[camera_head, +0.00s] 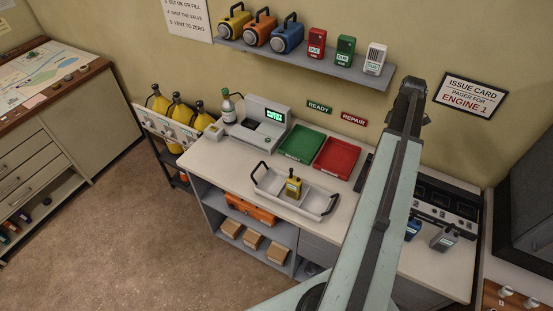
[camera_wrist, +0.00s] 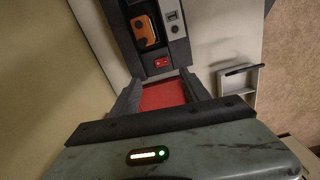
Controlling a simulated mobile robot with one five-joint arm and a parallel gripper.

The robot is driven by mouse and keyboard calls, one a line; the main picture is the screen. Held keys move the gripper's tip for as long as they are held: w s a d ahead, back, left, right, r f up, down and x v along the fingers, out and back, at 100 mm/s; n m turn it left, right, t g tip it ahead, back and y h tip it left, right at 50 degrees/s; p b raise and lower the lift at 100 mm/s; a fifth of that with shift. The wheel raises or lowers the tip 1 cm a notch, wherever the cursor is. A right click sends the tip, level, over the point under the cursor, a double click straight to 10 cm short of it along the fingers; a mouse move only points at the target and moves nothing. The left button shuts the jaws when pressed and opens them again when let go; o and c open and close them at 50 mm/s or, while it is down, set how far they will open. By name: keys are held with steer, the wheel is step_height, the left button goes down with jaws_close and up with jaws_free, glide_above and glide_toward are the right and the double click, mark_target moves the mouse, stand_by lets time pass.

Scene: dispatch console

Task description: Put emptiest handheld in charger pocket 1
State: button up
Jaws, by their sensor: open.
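In the head view a yellow handheld (camera_head: 293,187) stands in the white carrying tray (camera_head: 268,190) on the counter. A blue handheld (camera_head: 412,228) and a grey handheld (camera_head: 445,238) stand on the counter right of my arm. In the wrist view an orange handheld (camera_wrist: 146,28) sits in a dark unit (camera_wrist: 158,62) with a red switch, which looks like the charger. My gripper (camera_wrist: 163,78) is open and empty, with the red tray showing between its fingers. My arm hides part of the dark unit in the head view. Charge levels and pocket numbers are too small to read.
A green tray (camera_head: 296,143) and a red tray (camera_head: 338,157) lie behind the carrying tray. A grey device with a lit screen (camera_head: 265,122) stands left of them. A wall shelf (camera_head: 300,62) holds lamps and small boxed units. The counter's front left is clear.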

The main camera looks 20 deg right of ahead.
steer(key=w+a+m, duration=0.1)
steer(key=w+a, duration=0.3)
steer(key=a, duration=0.6)
steer(key=w+a+m, duration=0.1)
steer(key=w+a, duration=0.3)
steer(key=a, duration=0.5)
steer(key=w+a+m, duration=0.1)
steer(key=w+a, duration=0.3)
steer(key=a, duration=0.6)
steer(key=s+a+m, duration=0.1)
steer(key=a+m, duration=0.2)
steer(key=a, duration=2.2)
